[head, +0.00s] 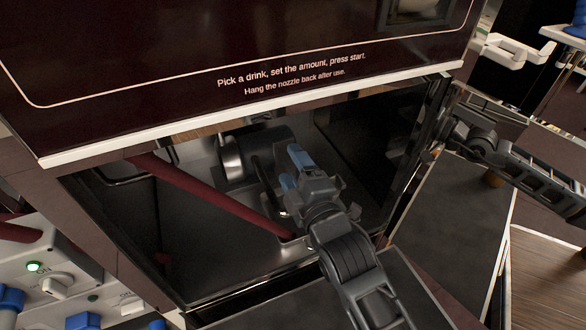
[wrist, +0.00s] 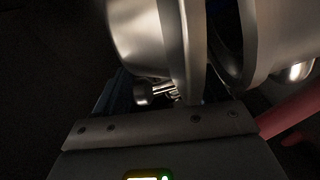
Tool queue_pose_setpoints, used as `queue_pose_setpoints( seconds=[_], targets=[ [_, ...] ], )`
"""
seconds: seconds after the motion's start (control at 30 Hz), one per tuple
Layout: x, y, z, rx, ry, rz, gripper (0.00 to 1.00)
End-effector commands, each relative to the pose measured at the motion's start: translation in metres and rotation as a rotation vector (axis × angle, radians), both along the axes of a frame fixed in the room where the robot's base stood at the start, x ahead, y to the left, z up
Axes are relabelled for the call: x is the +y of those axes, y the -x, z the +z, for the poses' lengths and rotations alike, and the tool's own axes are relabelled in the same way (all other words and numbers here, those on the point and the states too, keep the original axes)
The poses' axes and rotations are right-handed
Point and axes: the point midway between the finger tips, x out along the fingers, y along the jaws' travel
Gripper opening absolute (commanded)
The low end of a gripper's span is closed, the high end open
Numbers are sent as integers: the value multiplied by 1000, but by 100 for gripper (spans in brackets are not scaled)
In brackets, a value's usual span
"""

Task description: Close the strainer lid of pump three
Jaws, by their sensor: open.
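A pump with a shiny metal cylindrical body (head: 240,158) sits inside the open cabinet in the head view. Its strainer lid cannot be told apart clearly there, and no pump number shows. In the wrist view a rounded metal body (wrist: 136,32) and two round metal rims stand close, with a dark gap between the rims. I cannot tell which rim is the lid. A small metal knob or pin (wrist: 150,93) shows below them. My gripper (head: 293,167), with blue fingertips, is open and empty inside the cabinet, right of the metal body. Contact cannot be told.
A dark red hose (head: 205,190) slants across the cabinet; a red hose (wrist: 285,110) also shows at right in the wrist view. The dark dispenser panel (head: 240,60) overhangs the opening. An open dark door (head: 455,215) stands right. A white unit with blue fittings (head: 50,275) is lower left.

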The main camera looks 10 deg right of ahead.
Motion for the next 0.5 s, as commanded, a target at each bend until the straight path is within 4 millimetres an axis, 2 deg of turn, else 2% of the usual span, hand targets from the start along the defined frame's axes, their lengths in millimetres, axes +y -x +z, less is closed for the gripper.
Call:
queue_pose_setpoints(
  seconds=[0.17,0.5],
  targets=[
    [-1,5,1,0,0,0,72],
    [-11,55,2,3,1,1,72]
  ],
)
